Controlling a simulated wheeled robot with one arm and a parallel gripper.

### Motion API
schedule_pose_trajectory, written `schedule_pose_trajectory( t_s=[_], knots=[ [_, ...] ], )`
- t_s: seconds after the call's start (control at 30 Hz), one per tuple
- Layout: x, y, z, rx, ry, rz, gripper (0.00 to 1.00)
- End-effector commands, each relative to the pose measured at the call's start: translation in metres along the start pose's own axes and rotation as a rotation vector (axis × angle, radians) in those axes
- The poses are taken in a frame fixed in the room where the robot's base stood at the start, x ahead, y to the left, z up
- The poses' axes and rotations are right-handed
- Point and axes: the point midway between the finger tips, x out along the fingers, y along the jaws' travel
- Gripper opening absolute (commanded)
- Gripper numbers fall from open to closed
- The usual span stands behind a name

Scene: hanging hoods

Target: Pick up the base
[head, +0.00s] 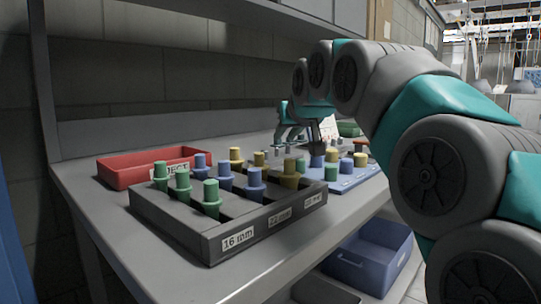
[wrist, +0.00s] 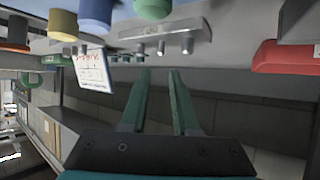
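No part in view is clearly marked as the base. In the wrist view, a grey metal bar with several short pegs (wrist: 160,36) lies just beyond my fingertips; I cannot tell whether this is the base. My gripper (wrist: 161,71) is open, its two teal fingers apart with nothing between them.
A dark tray (head: 228,228) with labelled rows of green, blue and yellow pegs stands at the front of the bench. A red REJECT box (head: 125,174) is at its left. A blue board (head: 366,182) with coloured pegs lies behind. A blue bin (head: 370,262) sits below.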

Motion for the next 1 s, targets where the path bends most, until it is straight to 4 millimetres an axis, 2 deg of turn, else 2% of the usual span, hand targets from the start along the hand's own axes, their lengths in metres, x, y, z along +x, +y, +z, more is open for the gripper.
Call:
schedule_pose_trajectory(
  t_s=[0.2, 0.43, 0.7, 0.97, 1.0],
  knots=[
    [0.022, -0.001, 0.002, -0.001, -0.002, -0.001, 0.29],
    [0.038, -0.001, 0.006, -0.001, -0.003, -0.001, 0.29],
    [0.075, -0.002, 0.011, 0.000, -0.003, -0.001, 0.29],
    [0.077, -0.001, 0.009, 0.000, 0.000, 0.000, 0.29],
    [0.077, -0.001, 0.009, 0.000, 0.000, 0.000, 0.26]
  ],
)
